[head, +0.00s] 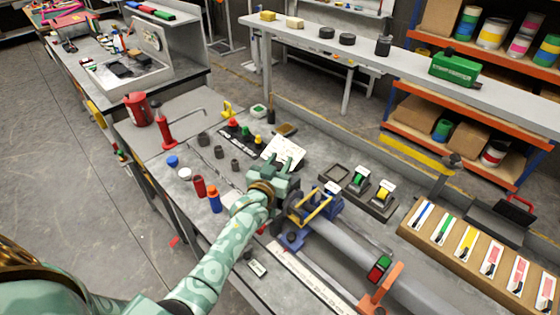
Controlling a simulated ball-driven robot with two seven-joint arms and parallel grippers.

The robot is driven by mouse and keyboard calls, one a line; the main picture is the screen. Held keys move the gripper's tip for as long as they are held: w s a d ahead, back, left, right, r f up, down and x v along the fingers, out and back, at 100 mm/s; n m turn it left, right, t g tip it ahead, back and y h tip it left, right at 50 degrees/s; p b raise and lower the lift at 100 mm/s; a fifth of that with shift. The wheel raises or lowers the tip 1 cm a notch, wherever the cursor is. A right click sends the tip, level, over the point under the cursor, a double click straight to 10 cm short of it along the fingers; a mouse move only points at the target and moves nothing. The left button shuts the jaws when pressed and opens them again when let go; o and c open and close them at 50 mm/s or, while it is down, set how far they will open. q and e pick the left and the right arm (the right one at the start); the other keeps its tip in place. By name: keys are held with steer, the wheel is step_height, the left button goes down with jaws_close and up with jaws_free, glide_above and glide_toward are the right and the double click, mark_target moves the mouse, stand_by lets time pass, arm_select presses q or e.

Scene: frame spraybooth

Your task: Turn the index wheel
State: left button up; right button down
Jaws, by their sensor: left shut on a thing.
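My left gripper (287,178), pale green, is at the middle of the grey bench, at the near left end of a blue fixture (327,208) with a yellow bar (316,208) across it. The gripper is shut on what seems to be the index wheel at this end of the fixture. The jaws and wrist hide most of the wheel, so its marks and the exact grip cannot be made out. A long grey tube (350,250) runs from the fixture toward the lower right. My right gripper is not in view.
Left of the gripper stand a red cylinder (199,187) and a blue bottle with an orange cap (214,201). Behind are a white card (284,151) and dark switch boxes (358,181). An orange stand (381,291) and a card rack (470,245) are to the right.

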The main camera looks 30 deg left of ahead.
arm_select(q)
steer(key=shift+r, duration=0.15)
stand_by(0.3)
steer(key=o, duration=0.9)
steer(key=shift+w, duration=0.1)
steer(key=shift+o, duration=0.2)
steer(key=s, duration=0.5)
steer(key=s+d, duration=0.1)
steer(key=s, duration=0.5)
steer(key=s+p, duration=0.1)
steer(key=s, duration=0.4)
steer(key=shift+s+d, duration=0.15)
steer(key=shift+d, duration=0.05)
